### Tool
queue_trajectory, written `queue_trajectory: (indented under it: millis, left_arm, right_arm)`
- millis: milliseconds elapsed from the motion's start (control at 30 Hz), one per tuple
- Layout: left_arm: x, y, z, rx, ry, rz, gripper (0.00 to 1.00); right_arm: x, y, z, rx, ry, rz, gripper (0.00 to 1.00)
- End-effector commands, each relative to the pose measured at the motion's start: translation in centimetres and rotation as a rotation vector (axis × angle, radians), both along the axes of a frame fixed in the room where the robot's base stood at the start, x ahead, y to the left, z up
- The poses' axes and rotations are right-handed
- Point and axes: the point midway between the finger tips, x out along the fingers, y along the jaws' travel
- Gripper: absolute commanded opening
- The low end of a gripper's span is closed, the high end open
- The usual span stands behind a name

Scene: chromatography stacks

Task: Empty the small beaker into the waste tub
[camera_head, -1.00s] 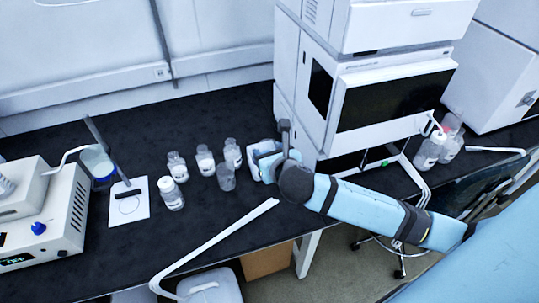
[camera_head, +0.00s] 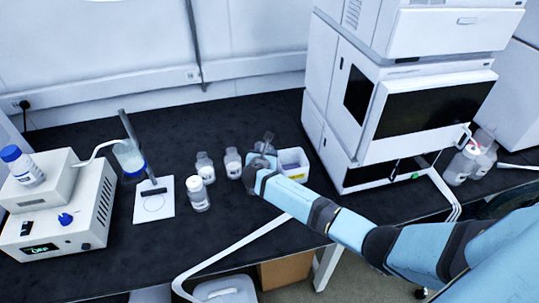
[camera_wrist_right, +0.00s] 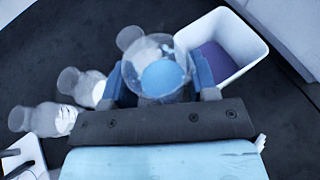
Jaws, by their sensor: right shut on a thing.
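The small beaker (camera_wrist_right: 158,68) is clear, with pale blue contents, and stands between the fingers of my right gripper (camera_wrist_right: 160,80) in the right wrist view. The gripper is shut on it. In the head view my right gripper (camera_head: 257,170) is over the bench just left of the tub and largely hides the beaker; I cannot tell whether it is off the bench. The waste tub (camera_head: 298,178) is a white open box with purple inside, right of the gripper. It also shows in the right wrist view (camera_wrist_right: 250,63), close beside the right finger. My left gripper is not in view.
Several clear bottles stand left of my gripper, including a white-capped one (camera_head: 198,194) and a bottle (camera_head: 232,163) close by. The white instrument stack (camera_head: 375,110) rises right of the tub. A stand with a plate (camera_head: 154,200) is further left.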

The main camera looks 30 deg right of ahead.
Motion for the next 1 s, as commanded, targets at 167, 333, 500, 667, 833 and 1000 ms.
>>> queue_trajectory:
  millis: [167, 333, 500, 667, 833, 1000]
  left_arm:
    - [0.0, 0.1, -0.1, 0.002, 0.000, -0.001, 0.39]
    - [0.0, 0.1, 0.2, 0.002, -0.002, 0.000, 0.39]
    - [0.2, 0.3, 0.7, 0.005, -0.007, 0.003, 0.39]
    - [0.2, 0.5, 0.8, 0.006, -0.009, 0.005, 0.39]
    - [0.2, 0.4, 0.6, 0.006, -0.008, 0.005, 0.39]
    - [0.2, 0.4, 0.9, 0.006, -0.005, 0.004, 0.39]
  right_arm:
    - [0.7, 0.0, -1.0, 0.005, 0.003, -0.027, 0.28]
    - [0.6, -0.5, -0.8, 0.059, -0.001, -0.029, 0.28]
    - [0.5, -1.5, -0.5, 0.166, -0.009, -0.029, 0.28]
    - [0.4, -2.3, -0.5, 0.270, -0.018, -0.028, 0.28]
    - [0.3, -3.3, -0.5, 0.377, -0.025, -0.028, 0.28]
    - [0.4, -3.1, -0.3, 0.373, -0.024, -0.026, 0.28]
